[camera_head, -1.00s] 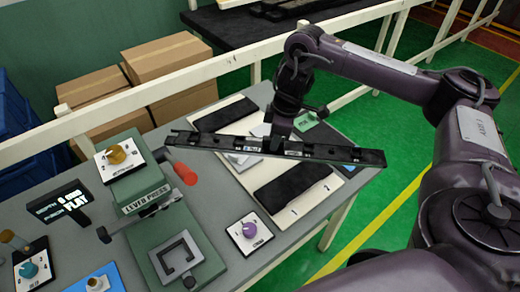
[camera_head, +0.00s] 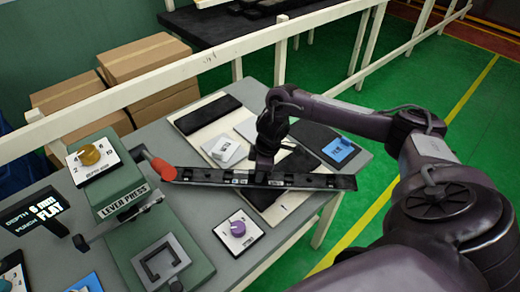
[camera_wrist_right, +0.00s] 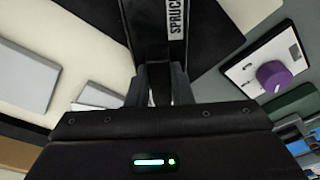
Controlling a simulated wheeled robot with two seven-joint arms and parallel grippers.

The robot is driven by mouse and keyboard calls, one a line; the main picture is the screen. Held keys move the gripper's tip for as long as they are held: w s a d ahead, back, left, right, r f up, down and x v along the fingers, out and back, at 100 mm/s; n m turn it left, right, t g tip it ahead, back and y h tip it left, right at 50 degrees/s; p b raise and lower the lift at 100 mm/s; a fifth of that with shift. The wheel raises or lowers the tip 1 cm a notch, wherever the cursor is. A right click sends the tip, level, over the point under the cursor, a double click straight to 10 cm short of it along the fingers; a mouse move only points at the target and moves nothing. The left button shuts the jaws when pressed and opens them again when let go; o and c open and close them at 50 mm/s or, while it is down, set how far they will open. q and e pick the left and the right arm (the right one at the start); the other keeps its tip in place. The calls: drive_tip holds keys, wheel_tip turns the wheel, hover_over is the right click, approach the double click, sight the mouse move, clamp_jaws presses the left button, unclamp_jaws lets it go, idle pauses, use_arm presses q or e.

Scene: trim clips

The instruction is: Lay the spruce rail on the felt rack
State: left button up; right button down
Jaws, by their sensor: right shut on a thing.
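The spruce rail (camera_head: 320,182) is a long dark bar with small clips along it. My right gripper (camera_head: 266,167) is shut on it near its middle. In the wrist view the rail (camera_wrist_right: 150,25) runs up from between the fingers (camera_wrist_right: 160,85), with a partly visible "SPRUC" label. The felt rack (camera_head: 190,139) is a cream board with black felt strips, one at the back (camera_head: 208,114) and one partly behind the rail (camera_head: 297,165). The rail crosses over the rack's near side; whether it touches the rack is unclear. My left gripper is out of view.
The green lever press (camera_head: 120,190) stands left, its red handle (camera_head: 160,168) overlapping the rail's left end in view. A purple knob (camera_head: 238,228) on a white plate sits in front of the rail. A blue block (camera_head: 340,150) lies on a dark pad at right.

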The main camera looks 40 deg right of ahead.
drive_tip(key=shift+f, duration=0.15)
drive_tip(key=c, duration=1.3)
unclamp_jaws()
drive_tip(key=shift+r, duration=0.2)
drive_tip(key=r, duration=0.1)
drive_tip(key=r+b, duration=0.1)
drive_tip(key=r, duration=0.2)
drive_tip(key=shift+s+d+b, duration=0.15)
drive_tip(key=shift+d+b, duration=0.15)
drive_tip(key=r+p, duration=0.1)
drive_tip(key=r, duration=0.4)
drive_tip(key=s+d+r+p, duration=0.1)
drive_tip(key=r, duration=0.1)
drive_tip(key=shift+r+p, duration=0.3)
